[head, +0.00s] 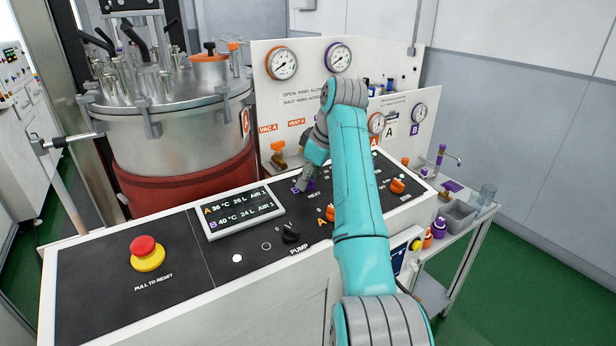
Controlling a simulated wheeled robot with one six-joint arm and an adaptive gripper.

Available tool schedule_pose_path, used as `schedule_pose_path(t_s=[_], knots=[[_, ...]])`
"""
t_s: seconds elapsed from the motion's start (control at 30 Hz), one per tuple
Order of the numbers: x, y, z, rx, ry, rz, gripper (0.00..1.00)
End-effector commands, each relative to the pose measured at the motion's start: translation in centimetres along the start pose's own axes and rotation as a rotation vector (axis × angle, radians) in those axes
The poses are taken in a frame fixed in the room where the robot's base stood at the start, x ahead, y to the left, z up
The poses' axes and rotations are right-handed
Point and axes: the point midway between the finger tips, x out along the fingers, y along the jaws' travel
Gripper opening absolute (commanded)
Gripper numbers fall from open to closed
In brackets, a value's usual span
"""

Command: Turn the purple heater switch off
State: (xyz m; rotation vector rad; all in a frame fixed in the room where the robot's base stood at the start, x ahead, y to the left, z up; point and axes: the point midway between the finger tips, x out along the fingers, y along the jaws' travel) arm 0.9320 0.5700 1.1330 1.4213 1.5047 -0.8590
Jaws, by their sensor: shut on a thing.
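The purple heater switch (310,186) is on the black console top, just behind the word HEAT. Only small purple bits of it show around my fingers, so I cannot tell which way it points. My gripper (304,187) comes down on it from above, tilted, and is shut on it. The orange switch (330,213), next to an A, sits nearer the front and is partly behind my teal arm.
A display panel (240,212), a black pump knob (291,233) and a red emergency button (146,251) are to the left. A steel vessel (180,125) stands behind. Another orange knob (397,186) is right of my arm.

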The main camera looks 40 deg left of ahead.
Motion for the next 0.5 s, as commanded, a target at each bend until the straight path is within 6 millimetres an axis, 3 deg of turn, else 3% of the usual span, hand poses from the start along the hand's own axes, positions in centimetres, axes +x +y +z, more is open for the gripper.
schedule_pose_path(t_s=[0.47,0.5], knots=[[-0.02,0.05,0.06,-0.015,-0.001,-0.003,0.01],[-0.02,0.05,0.07,-0.015,-0.001,-0.003,0.38]])
